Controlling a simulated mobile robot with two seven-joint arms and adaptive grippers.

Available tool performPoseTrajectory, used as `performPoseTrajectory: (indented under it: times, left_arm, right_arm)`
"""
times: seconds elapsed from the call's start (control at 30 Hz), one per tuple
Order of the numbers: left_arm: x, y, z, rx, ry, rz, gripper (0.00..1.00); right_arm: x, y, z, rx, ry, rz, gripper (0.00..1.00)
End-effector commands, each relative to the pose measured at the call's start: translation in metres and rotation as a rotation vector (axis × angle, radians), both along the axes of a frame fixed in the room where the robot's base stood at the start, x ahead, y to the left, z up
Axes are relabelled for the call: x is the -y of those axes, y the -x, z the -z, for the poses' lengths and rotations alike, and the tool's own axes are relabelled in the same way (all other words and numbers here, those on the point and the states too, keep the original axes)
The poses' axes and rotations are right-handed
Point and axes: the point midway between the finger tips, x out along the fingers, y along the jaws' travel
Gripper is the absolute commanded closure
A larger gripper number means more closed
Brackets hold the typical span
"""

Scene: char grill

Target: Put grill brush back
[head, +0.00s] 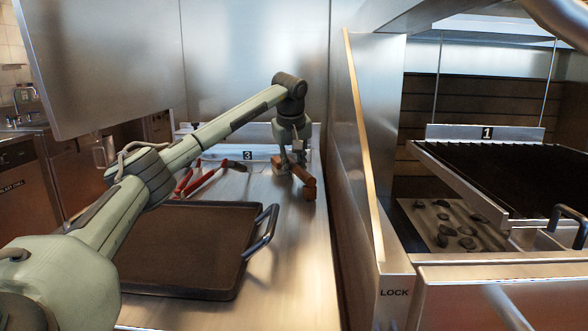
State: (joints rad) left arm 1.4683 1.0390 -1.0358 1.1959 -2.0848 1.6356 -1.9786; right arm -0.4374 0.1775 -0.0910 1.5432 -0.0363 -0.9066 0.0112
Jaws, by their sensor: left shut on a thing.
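My left gripper (291,165) reaches across the steel counter and points down near the counter's far right part. It is shut on a brown wooden piece that looks like the grill brush (308,188). The brush's thick brown end sticks out toward the near right side of the fingers, and another brown part shows at their left. The fingers hide the middle of the brush, and its bristles cannot be made out. Whether the brush touches the counter is unclear. My right gripper is not in view.
A dark tray (190,245) with a metal handle lies on the near counter. Red-handled tools (205,178) lie behind it. A label "3" (247,155) stands at the back. A steel partition (358,170) separates the counter from the grill (500,170) at right.

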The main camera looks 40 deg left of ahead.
Motion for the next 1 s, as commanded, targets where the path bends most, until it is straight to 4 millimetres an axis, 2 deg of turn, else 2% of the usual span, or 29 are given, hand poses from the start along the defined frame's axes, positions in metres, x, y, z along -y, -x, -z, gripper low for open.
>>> performPoseTrajectory:
  times: [0.33,0.37,0.5,0.53,0.83,1.0]
  left_arm:
    - [0.0,0.0,0.003,0.002,0.0,0.0,1.0]
    - [0.0,0.0,0.004,0.002,0.0,0.0,0.77]
    - [0.0,0.0,0.003,0.002,0.0,0.0,0.6]
    - [0.0,0.0,0.003,0.002,0.0,0.0,0.59]
    - [0.0,0.0,0.001,0.003,0.001,0.0,0.59]
    - [0.005,0.005,-0.018,0.006,0.0,0.002,0.59]
  right_arm:
    - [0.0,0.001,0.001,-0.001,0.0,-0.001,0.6]
    - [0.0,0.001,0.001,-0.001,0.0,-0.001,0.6]
    - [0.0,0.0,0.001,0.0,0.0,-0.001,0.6]
    - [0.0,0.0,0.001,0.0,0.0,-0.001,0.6]
    - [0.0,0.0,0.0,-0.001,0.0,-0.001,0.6]
    - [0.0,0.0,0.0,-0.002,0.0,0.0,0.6]
